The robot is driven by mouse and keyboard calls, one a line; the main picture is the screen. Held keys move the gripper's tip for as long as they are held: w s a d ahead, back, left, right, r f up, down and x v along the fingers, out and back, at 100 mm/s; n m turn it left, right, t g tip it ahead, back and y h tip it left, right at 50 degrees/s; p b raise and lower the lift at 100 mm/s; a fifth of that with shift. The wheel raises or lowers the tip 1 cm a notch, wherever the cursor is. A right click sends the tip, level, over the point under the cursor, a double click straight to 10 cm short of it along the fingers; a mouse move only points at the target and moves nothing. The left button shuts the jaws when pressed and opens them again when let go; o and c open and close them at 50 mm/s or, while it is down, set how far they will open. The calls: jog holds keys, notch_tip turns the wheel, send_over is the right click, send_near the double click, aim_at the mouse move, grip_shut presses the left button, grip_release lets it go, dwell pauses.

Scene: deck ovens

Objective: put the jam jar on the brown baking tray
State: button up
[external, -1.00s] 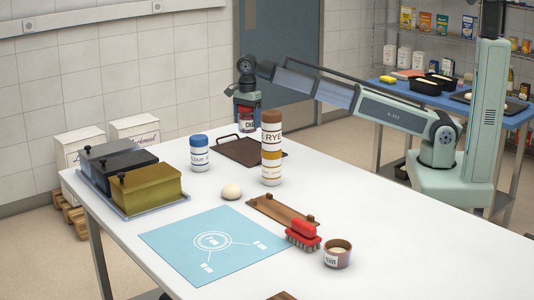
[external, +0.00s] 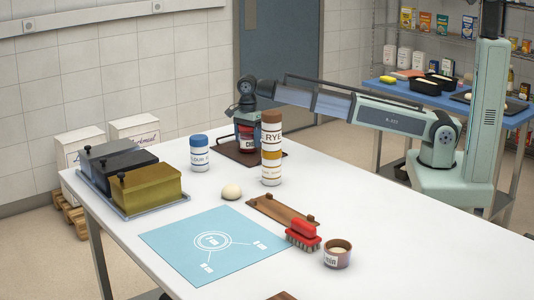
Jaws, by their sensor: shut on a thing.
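The jam jar (external: 246,143) is dark red with a pale label and shows just left of the tall rye container. My gripper (external: 245,122) is shut on it from above and holds it upright. The jar is at the brown baking tray (external: 229,148), a flat dark tray with a handle at the back of the table. The jar's base appears low over the tray or on it; I cannot tell whether it touches. The rye container hides part of the tray's right side.
The tall rye container (external: 271,150) stands close in front of the tray. A blue-lidded flour jar (external: 199,154) stands to its left. A dough ball (external: 231,191), a wooden board (external: 282,209), a red brush (external: 302,234) and lidded bins (external: 150,187) are nearer.

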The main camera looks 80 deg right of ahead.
jog(key=shift+f, duration=0.1)
jog(key=o, duration=1.3)
notch_tip(320, 180, up, 12)
jog(key=shift+r, duration=0.15)
